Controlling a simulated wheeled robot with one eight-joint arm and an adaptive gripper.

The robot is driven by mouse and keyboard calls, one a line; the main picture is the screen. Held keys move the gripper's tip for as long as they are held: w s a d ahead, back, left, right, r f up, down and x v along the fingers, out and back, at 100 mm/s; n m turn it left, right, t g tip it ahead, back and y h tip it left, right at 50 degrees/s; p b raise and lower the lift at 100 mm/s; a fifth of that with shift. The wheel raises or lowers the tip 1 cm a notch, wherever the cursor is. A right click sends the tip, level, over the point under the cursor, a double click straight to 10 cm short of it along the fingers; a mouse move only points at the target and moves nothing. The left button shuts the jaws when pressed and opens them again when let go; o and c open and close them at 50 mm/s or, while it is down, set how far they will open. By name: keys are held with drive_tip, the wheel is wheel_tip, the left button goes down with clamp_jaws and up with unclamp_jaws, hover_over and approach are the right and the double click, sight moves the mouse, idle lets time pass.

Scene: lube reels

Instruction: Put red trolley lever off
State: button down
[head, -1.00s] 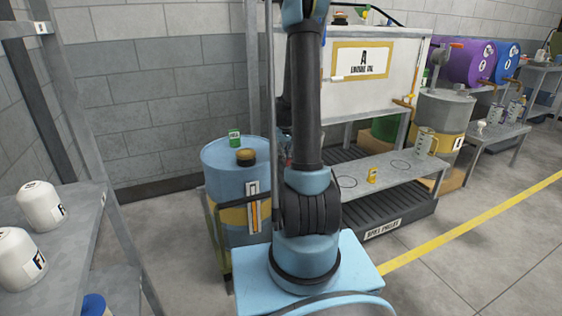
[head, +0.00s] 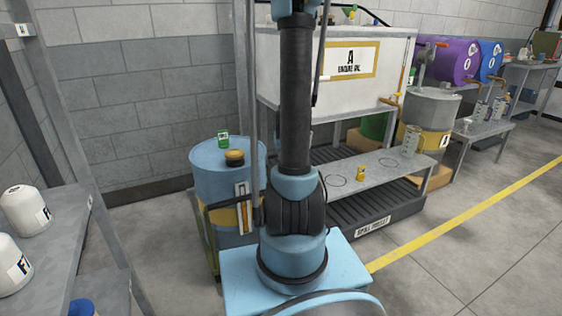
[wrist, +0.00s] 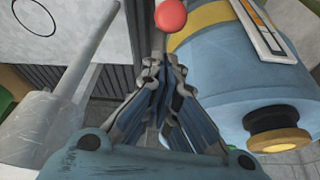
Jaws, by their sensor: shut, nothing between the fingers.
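A round red ball (wrist: 171,16), which looks like the knob of the red lever, shows at the top of the wrist view. Its stem runs down behind my fingertips and is mostly hidden. My gripper (wrist: 166,72) is shut and empty, its tips pointing towards the ball and just below it in the picture. I cannot tell whether they touch the stem. A blue drum (wrist: 215,75) with a yellow band lies to the right of the fingers in that view. The drum also stands upright in the head view (head: 212,182), where my gripper and the ball are not visible.
A white tank (head: 290,68) and a grey bench (head: 400,166) stand to the right. A shelf with white canisters (head: 25,210) is at left. Open floor (head: 480,235) lies at right.

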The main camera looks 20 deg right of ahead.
drive_tip(key=shift+r, duration=0.75)
